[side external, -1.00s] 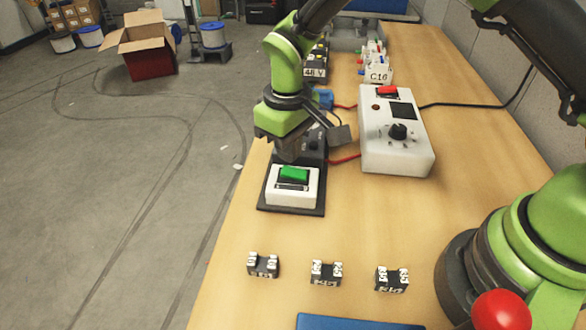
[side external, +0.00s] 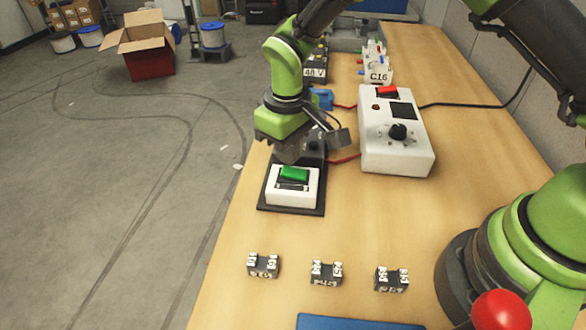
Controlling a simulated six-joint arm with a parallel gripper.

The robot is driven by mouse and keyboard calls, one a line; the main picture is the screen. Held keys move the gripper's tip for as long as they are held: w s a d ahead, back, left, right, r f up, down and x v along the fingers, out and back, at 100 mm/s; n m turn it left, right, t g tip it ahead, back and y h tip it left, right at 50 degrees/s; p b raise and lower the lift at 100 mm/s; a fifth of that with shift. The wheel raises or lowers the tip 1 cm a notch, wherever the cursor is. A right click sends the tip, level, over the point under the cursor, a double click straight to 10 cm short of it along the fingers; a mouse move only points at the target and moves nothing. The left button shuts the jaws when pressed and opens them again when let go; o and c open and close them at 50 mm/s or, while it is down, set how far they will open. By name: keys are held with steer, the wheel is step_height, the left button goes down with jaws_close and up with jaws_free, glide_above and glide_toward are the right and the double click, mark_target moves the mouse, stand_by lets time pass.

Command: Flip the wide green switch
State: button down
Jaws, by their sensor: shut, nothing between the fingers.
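The wide green switch (side external: 294,174) is a green rocker set in a white housing (side external: 292,201). The housing sits on a dark base plate (side external: 316,206) near the left edge of the bench. My gripper (side external: 290,157) is shut and empty, just behind and above the green rocker in the side view. Its fingertips are partly lost against the dark parts behind, and I cannot tell whether they touch the rocker. The rocker's top face shows as a sloped green surface, with a dark slot below it.
A white control box (side external: 397,150) with a red button and black knob stands to the right, joined by a red cable (side external: 344,159). Several small dark labelled blocks (side external: 326,273) stand in front. A blue tray (side external: 350,322) lies at the front edge. Bare bench lies between.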

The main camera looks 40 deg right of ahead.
mark_target(289, 170)
steer(key=shift+f, duration=1.35)
stand_by(0.4)
steer(key=shift+r, duration=3.5)
